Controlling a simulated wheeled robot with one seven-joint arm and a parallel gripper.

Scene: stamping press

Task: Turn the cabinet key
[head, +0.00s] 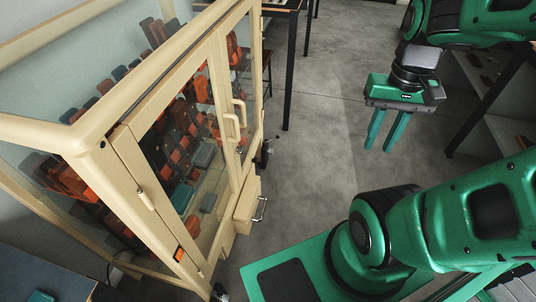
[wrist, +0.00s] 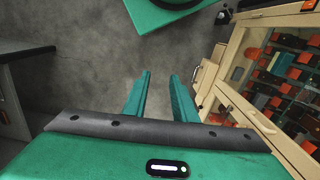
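The cabinet (head: 128,170) has a beige frame and clear panels and fills the left of the head view. It also shows at the right of the wrist view (wrist: 235,100). Its doors carry pale handles (head: 232,127). A beige box with a metal loop handle (head: 246,206) sticks out low on its front. I cannot make out the key in either view. My gripper (head: 388,146) hangs right of the cabinet, well apart from it, over the floor. Its two green fingers (wrist: 160,80) are apart with nothing between them.
Orange and dark parts (head: 185,125) fill the cabinet's shelves. Grey concrete floor (head: 310,140) lies open between the cabinet and my gripper. A dark-legged table (head: 289,70) stands behind, and a shelf unit (head: 490,110) stands at the right. A dark surface (head: 40,280) is at bottom left.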

